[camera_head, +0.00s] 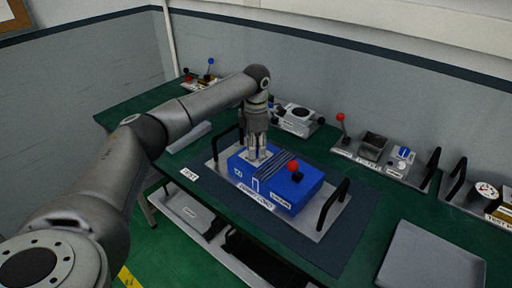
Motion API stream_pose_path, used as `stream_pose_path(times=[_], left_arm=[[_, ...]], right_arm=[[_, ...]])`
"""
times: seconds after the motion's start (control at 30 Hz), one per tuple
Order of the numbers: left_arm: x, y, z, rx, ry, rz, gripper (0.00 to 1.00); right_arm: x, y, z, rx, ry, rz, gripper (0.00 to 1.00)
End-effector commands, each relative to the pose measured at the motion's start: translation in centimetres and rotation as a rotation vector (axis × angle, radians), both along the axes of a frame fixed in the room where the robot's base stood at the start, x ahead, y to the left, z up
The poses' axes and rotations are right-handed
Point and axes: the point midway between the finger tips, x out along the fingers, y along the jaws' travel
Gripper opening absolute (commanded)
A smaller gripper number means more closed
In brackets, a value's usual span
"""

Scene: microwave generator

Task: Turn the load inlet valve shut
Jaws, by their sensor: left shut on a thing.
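A blue unit (306,185) sits on a light grey tray (335,210) with black handles. A red knob (294,166) stands up near the right end of its top, beside dark ribs. My left gripper (257,158) points down onto the left part of the unit's top. It is shut on a small part there, seemingly the load inlet valve, which its fingers mostly hide. I cannot tell how far the valve is turned. My right gripper is out of view.
The tray is on a dark mat (348,255) on a green bench (410,212). A red-knobbed lever (341,118), a gauge (485,191) and other devices line the back. A grey plate (432,260) lies at front right. Black handles rise beside the unit.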

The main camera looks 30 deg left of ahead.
Motion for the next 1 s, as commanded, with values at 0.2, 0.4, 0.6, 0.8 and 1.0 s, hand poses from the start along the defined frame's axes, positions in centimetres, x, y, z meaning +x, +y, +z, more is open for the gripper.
stream_pose_path(times=[0.2,0.4,0.6,0.8,1.0], left_arm=[[0.1,0.0,0.2,0.0,-0.004,0.0,0.04],[0.1,0.0,0.1,0.0,-0.003,0.0,0.49],[0.0,0.0,0.1,0.0,0.0,0.0,0.51],[0.0,0.0,0.5,0.0,-0.001,0.0,0.51],[0.1,0.0,3.7,-0.001,-0.005,0.0,0.51]], right_arm=[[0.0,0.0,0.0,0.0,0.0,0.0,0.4],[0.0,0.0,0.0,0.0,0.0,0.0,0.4],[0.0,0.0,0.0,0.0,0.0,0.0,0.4],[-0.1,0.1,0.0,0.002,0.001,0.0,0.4],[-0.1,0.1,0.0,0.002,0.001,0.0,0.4]])
